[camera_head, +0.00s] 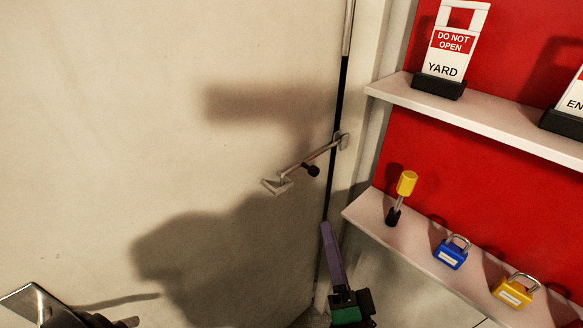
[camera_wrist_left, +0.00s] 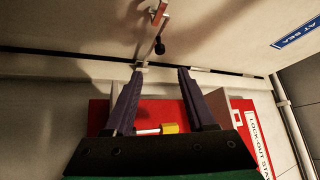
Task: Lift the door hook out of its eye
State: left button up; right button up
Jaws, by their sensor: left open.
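The door hook (camera_head: 322,153) is a thin metal bar slanting from a mount on the right side of the door gap down to the eye (camera_head: 277,185) on the pale door. A black knob (camera_head: 312,170) sits on the bar. The bar's lower end lies at the eye; its exact seating is too small to tell. In the left wrist view the knob (camera_wrist_left: 160,47) and eye (camera_wrist_left: 158,14) show ahead of the fingers. My left gripper (camera_head: 326,228), with purple fingers, is below the hook, apart from it. The wrist view shows the gripper (camera_wrist_left: 159,72) open and empty.
To the right, a red board (camera_head: 485,200) carries two white shelves. The upper shelf (camera_head: 480,122) holds "DO NOT OPEN" signs (camera_head: 450,50). The lower shelf (camera_head: 425,250) holds a yellow-topped bolt (camera_head: 405,185), a blue padlock (camera_head: 452,252) and a yellow padlock (camera_head: 514,291). The door left of the hook is clear.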

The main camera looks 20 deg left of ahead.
aim_at(316, 175)
pick_arm(q)
jog(key=p+x, duration=0.6)
jog(key=x, duration=0.8)
jog(key=shift+w+r, duration=0.1)
jog(key=shift+w, duration=0.1)
grip_shut()
pick_arm(e)
jog(key=r, duration=0.4)
jog(key=s+r, duration=0.1)
jog(key=r, duration=0.1)
